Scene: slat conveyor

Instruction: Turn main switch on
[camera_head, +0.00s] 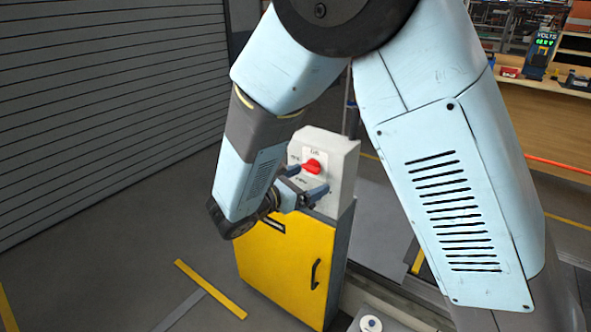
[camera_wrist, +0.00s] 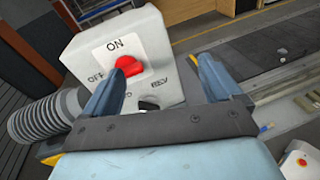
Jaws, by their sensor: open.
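The main switch is a red rotary knob (camera_head: 312,166) on the sloped face of a pale control box (camera_head: 335,155). In the wrist view the red knob (camera_wrist: 128,66) sits on a white plate marked ON above and OFF to its left. I cannot tell its exact setting. A black knob (camera_wrist: 148,104) lies below it, near the word REV. My gripper (camera_head: 308,184) is open and empty just in front of the box. In the wrist view my gripper (camera_wrist: 161,66) has its left finger close to the red knob, overlapping its lower left; the right finger is beyond the box's right side.
The box stands on a yellow-fronted cabinet (camera_head: 285,265) with a dark handle. A ribbed grey hose (camera_wrist: 45,117) lies left of the box. A slatted shutter wall (camera_head: 100,90) is at the left. A bench with a volt meter (camera_head: 540,52) is at the back right.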

